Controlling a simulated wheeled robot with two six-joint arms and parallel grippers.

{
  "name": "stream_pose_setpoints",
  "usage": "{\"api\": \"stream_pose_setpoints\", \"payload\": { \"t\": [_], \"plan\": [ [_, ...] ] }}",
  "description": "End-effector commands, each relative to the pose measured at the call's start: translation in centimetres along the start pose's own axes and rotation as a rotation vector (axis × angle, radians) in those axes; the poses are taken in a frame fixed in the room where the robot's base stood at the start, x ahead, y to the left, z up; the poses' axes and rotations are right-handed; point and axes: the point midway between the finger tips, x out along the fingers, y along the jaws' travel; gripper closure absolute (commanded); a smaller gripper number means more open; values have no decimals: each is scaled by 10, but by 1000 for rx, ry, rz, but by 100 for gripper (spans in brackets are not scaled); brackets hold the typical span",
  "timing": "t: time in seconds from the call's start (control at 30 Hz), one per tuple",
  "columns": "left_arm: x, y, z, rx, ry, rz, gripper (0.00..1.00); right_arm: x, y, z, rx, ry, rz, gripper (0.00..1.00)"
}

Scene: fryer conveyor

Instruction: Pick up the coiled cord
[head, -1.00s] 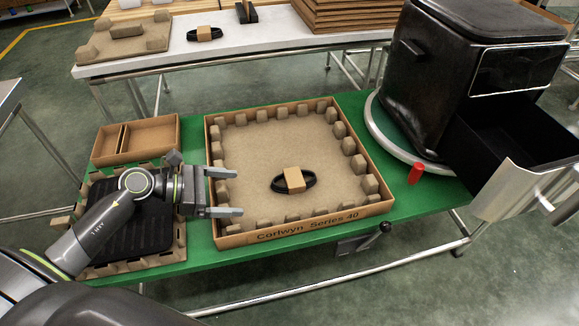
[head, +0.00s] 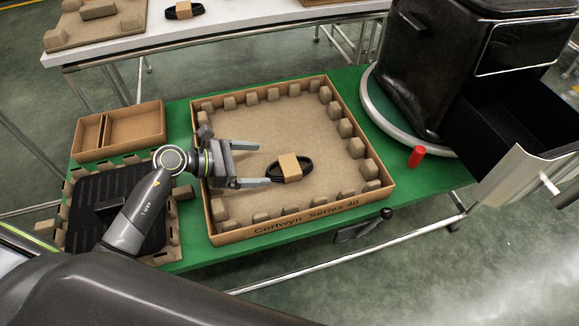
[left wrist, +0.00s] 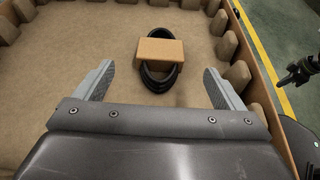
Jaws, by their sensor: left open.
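The coiled cord (head: 303,170) is a black loop with a tan paper band (head: 290,168) around its middle. It lies on the floor of the shallow cardboard tray (head: 305,222), right of the tray's centre. My left gripper (head: 268,164) is open and empty over the tray, with its fingertips just left of the cord in the head view. In the left wrist view the cord (left wrist: 160,83) and its band (left wrist: 160,52) show ahead, between the lines of the two open fingers and beyond their tips.
Cardboard lumps line the tray's walls. A black fryer (head: 440,70) with an open drawer (head: 515,130) stands at the right, beside a red cylinder (head: 416,156). A divided box (head: 135,132) and a black ridged plate (head: 100,200) lie left. Another banded cord (head: 184,11) lies on the back table.

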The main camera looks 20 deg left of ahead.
Motion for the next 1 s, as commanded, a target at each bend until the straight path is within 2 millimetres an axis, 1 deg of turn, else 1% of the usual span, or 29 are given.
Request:
{"api": "stream_pose_setpoints", "payload": {
  "t": [0.03, 0.1, 0.2, 0.37, 0.43, 0.6, 0.7, 0.8, 1.0],
  "plan": [
    [9, 0, 2, -1, -4, -2, 9, 0, 0, 0, 0, 0, 0, 100],
    [19, 0, 1, -2, -3, -1, 9, 0, 0, 0, 0, 0, 0, 100],
    [28, 0, 1, 0, -2, 0, 9, 0, 0, 0, 0, -1, 0, 100],
    [36, 0, 0, 0, -1, -1, 9, 0, 0, 0, 0, -1, 0, 100],
    [43, -1, -1, -1, -1, -1, 9, 0, 0, 0, 0, -1, 0, 100],
    [68, -3, -4, -2, -3, -2, 9, -1, 0, -1, 0, 0, -1, 100],
    [80, -2, -4, -1, -2, -1, 9, -3, 0, -2, 0, 1, -1, 100],
    [85, -2, -4, 0, 0, 0, 9, -5, -1, -3, 0, 2, -2, 100],
    [85, -2, -4, 1, 1, 0, 9, -5, 0, -1, 1, -1, -2, 100]
  ]
}}
